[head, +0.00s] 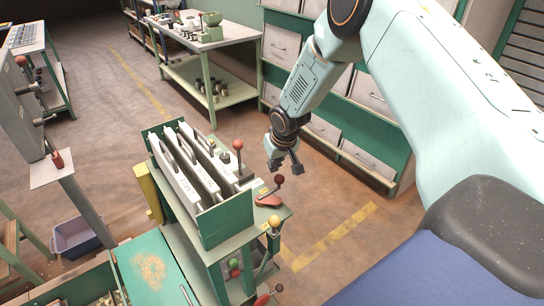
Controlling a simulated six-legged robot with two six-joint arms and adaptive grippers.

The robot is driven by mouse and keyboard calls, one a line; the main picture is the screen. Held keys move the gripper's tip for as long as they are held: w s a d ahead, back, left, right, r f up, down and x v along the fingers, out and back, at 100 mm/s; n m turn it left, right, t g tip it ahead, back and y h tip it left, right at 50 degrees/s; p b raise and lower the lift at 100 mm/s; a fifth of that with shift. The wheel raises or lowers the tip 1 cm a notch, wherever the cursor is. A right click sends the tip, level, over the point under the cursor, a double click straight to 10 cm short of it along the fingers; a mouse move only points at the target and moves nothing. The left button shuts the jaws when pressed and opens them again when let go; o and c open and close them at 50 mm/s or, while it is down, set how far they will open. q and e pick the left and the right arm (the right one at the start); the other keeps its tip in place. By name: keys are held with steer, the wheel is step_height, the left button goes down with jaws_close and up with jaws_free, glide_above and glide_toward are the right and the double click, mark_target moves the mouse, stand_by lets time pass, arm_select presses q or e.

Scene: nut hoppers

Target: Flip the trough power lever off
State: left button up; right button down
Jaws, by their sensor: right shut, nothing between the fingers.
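A green machine stand (229,223) with several pale slotted plates stands in the middle of the head view. A lever with a red ball (238,144) rises upright behind the plates. A second lever with a dark red ball (279,180) stands tilted on a red base at the stand's right corner. A yellow-ball lever (273,221) is on the front side. I cannot tell which one is the trough power lever. My right gripper (284,168) is shut and empty, just above and behind the dark red ball, apart from it as far as I can see. My left gripper is out of view.
A green-topped trough (148,269) with brown grains is at lower left. A grey control box (20,112) stands at far left. A workbench (205,50) and green drawer cabinets (350,150) are behind. Floor right of the stand is clear, with a yellow line.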

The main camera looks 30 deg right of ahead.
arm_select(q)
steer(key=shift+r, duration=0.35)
arm_select(e)
steer(key=shift+s+f, duration=0.1)
steer(key=shift+s, duration=0.4)
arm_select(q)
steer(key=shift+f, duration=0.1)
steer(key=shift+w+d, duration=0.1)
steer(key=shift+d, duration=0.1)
arm_select(e)
steer(key=shift+s, duration=0.15)
